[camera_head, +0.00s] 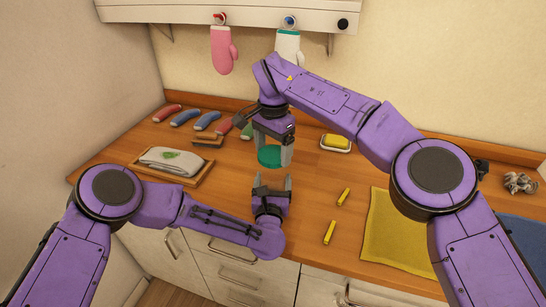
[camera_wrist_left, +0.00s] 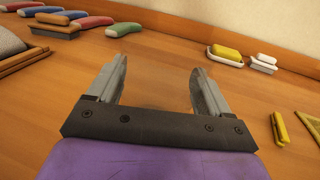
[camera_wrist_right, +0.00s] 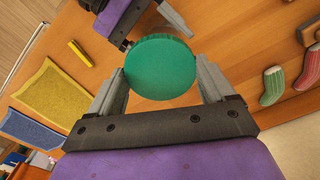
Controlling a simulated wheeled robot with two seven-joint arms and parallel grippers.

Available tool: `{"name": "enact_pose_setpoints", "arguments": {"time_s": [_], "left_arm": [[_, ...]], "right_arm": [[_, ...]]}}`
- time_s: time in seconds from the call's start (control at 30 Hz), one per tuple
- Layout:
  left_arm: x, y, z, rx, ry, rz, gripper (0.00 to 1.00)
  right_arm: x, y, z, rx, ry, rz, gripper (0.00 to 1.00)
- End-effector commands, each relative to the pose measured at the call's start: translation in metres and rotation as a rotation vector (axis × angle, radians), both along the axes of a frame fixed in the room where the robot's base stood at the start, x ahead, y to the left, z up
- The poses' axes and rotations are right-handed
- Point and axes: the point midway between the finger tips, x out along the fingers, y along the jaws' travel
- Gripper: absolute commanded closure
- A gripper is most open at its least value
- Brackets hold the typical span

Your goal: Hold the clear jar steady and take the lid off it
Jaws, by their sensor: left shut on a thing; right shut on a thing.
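The round green lid (camera_head: 269,156) is between the fingers of my right gripper (camera_head: 271,153), which is shut on it from above. In the right wrist view the lid (camera_wrist_right: 160,67) shows flat and face-on between both fingers. My left gripper (camera_head: 272,183) is below, closer to the counter's front edge, its fingers pointing to the back. It is shut on the clear jar (camera_wrist_left: 155,85), whose see-through body is very faint between the fingers. No lid shows in the left wrist view. I cannot tell whether lid and jar touch.
A yellow block on a white dish (camera_head: 336,143) stands behind to the right. Two yellow sticks (camera_head: 330,232) and a yellow cloth (camera_head: 396,236) lie on the right. A wooden tray (camera_head: 200,180) with a folded towel is on the left. Several coloured items line the back.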

Motion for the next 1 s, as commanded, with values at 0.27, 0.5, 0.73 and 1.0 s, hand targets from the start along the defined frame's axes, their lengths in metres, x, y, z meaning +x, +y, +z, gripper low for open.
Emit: {"name": "enact_pose_setpoints", "arguments": {"time_s": [0.27, 0.5, 0.73, 1.0], "left_arm": [[-0.002, 0.001, -0.006, 0.005, 0.011, 0.0, 0.0], [-0.003, 0.0, -0.003, 0.002, 0.005, -0.001, 0.0], [-0.048, 0.003, -0.007, 0.001, 0.006, -0.005, 0.0], [-0.108, 0.008, -0.007, 0.004, 0.009, -0.004, 0.0]], "right_arm": [[0.0, 0.0, 0.0, 0.0, 0.0, 0.0, 0.54], [0.0, 0.0, -0.001, 0.0, 0.0, 0.0, 0.54], [0.0, 0.0, -0.017, -0.001, 0.001, 0.0, 0.54], [0.0, 0.0, -0.033, -0.001, -0.001, 0.0, 0.54]]}}
